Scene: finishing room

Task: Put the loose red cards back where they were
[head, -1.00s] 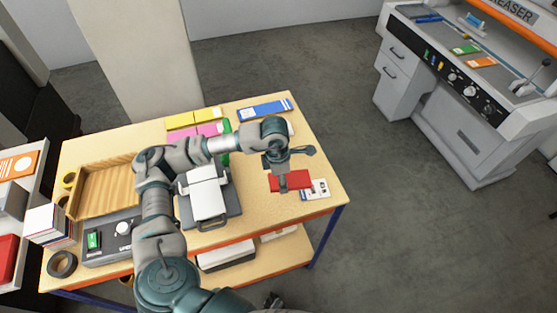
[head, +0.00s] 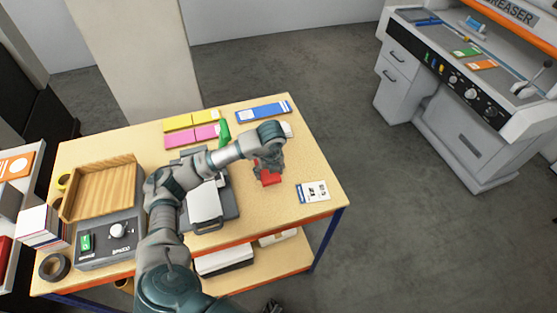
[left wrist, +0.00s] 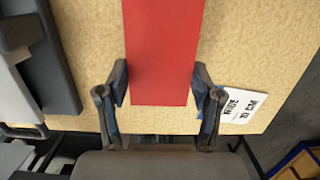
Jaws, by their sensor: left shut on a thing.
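A red card stack (head: 270,179) is at my left gripper (head: 268,166), over the right part of the table. In the left wrist view the red piece (left wrist: 163,50) runs between the two fingers of my left gripper (left wrist: 160,92), which is shut on it. I cannot tell how many cards it holds, or whether it is clear of the table. In the head view the gripper hides part of the red. My right gripper is in neither view.
A printed white card (head: 313,191) lies near the table's right edge. A dark device (head: 225,205) and a wooden tray (head: 103,187) stand to the left.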

